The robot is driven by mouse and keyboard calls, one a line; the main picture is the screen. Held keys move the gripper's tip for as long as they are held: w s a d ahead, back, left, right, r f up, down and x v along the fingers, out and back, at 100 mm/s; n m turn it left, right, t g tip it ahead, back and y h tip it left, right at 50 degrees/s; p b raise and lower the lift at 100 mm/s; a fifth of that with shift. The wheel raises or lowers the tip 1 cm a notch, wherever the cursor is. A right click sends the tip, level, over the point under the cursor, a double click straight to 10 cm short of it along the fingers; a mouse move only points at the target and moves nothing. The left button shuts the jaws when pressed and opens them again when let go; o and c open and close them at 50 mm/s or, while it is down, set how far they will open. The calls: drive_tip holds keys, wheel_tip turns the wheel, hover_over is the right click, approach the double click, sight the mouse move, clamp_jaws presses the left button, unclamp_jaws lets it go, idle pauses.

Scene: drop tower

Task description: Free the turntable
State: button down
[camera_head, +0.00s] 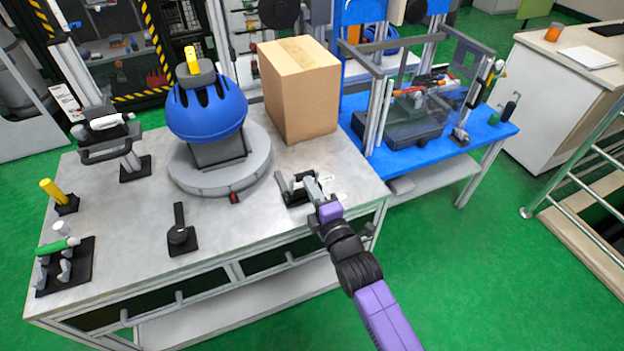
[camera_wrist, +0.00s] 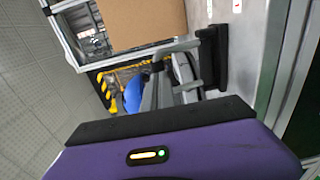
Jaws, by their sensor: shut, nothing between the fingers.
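The turntable (camera_head: 215,182) is a round grey disc on the metal workbench. A black stand on it carries a blue helmet (camera_head: 205,108), which also shows in the wrist view (camera_wrist: 132,95). A small red piece (camera_head: 234,197) sits at the turntable's front edge; I cannot tell whether it locks the disc. My gripper (camera_head: 311,186) is shut and empty, to the right of the turntable and apart from it. It is close beside a black fixture (camera_head: 293,191) with a grey bar, partly hidden by my gripper. I cannot tell whether they touch.
A cardboard box (camera_head: 300,90) stands behind the turntable on the right. A black lever stand (camera_head: 180,235) is in front of it. A green-handled tool (camera_head: 58,245) and a yellow-topped post (camera_head: 55,192) are at the left. A blue table (camera_head: 440,145) adjoins the workbench (camera_head: 130,208).

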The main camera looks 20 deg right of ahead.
drive_tip(key=shift+w+r+g+p, duration=0.3)
drive_tip(key=shift+w+g+p, duration=0.25)
drive_tip(key=shift+w+p, duration=0.45)
drive_tip(key=shift+w+r+g+p, duration=0.3)
drive_tip(key=shift+w+g+p, duration=0.35)
drive_tip(key=shift+p, duration=0.7)
drive_tip(key=shift+w+r+g+p, duration=0.3)
drive_tip(key=shift+w+g+p, duration=0.1)
drive_tip(key=shift+w+p, duration=0.65)
drive_tip(key=shift+w+g, duration=0.5)
drive_tip(key=shift+g, duration=0.1)
drive_tip(key=shift+w+f, duration=0.1)
drive_tip(key=shift+w, duration=0.35)
drive_tip(key=shift+w+r, duration=0.1)
drive_tip(key=shift+r, duration=0.1)
